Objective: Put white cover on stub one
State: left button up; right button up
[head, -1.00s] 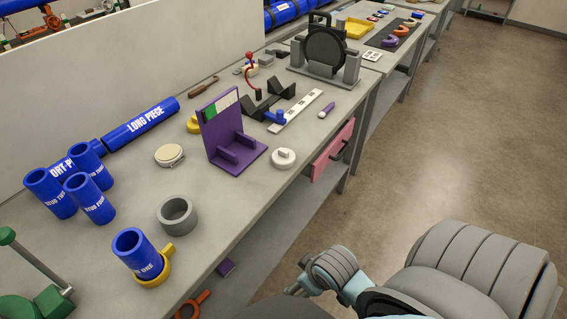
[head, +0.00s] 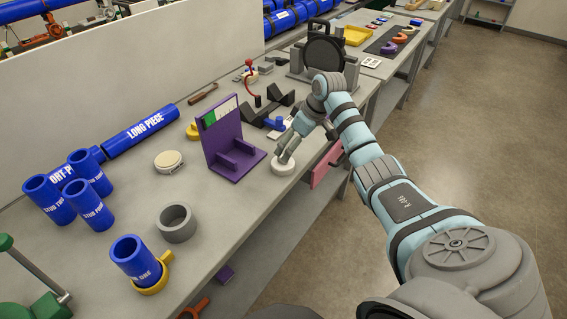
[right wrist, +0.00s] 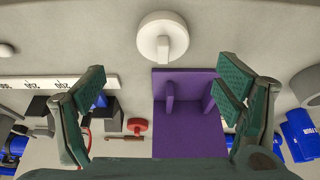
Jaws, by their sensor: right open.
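The white cover (head: 283,165) lies on the table just right of the purple stand, its knob up. My right gripper (head: 285,150) is over it in the head view. In the right wrist view the gripper (right wrist: 160,90) is open and empty, and the white cover (right wrist: 162,38) shows beyond the fingertips, between their lines. Stub one (head: 135,259), a blue open-topped tube, stands upright in a yellow ring (head: 153,283) near the front of the table. Its top opening is uncovered. My left gripper is not in view.
The purple stand (head: 231,150) is close left of the cover and fills the middle of the wrist view (right wrist: 188,125). A grey ring (head: 176,222) stands near stub one. Several blue stubs (head: 88,203) and a beige round lid (head: 168,161) are farther left. The table's front edge is close to the cover.

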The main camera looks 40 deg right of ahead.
aim_at(283, 162)
jog(key=b+x, duration=0.1)
jog(key=x, duration=0.8)
jog(key=shift+a+f, duration=0.1)
jog(key=shift+a, duration=0.05)
jog(key=c, duration=1)
